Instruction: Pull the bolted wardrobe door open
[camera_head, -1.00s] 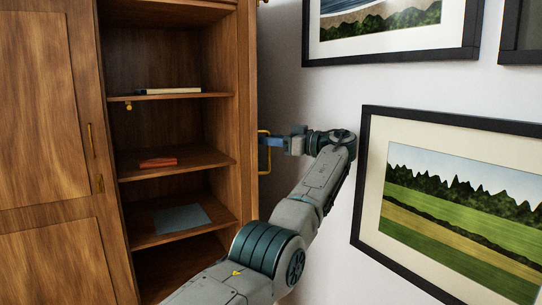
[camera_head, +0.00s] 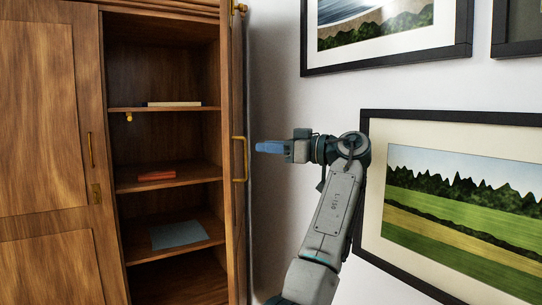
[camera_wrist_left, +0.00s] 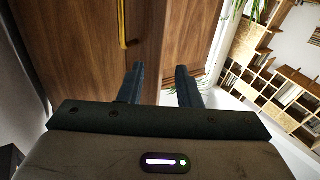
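The wooden wardrobe's right door (camera_head: 233,60) stands swung open and is seen nearly edge-on. Its brass handle (camera_head: 240,160) faces right; in the left wrist view a handle (camera_wrist_left: 122,22) shows at the top. My left gripper (camera_head: 260,147) is just right of the handle with a small gap, its fingers pointing at the door. In the left wrist view the gripper's two fingers (camera_wrist_left: 160,88) are apart with nothing between them. A brass fitting (camera_head: 239,8) sits at the top of the open door. The right gripper is out of view.
The left wardrobe door (camera_head: 45,120) is shut. Shelves inside hold a pale book (camera_head: 173,104), a red book (camera_head: 157,175) and a grey-blue flat item (camera_head: 179,234). Framed pictures (camera_head: 455,210) hang on the wall close behind my left arm. A bookcase (camera_wrist_left: 265,65) shows in the wrist view.

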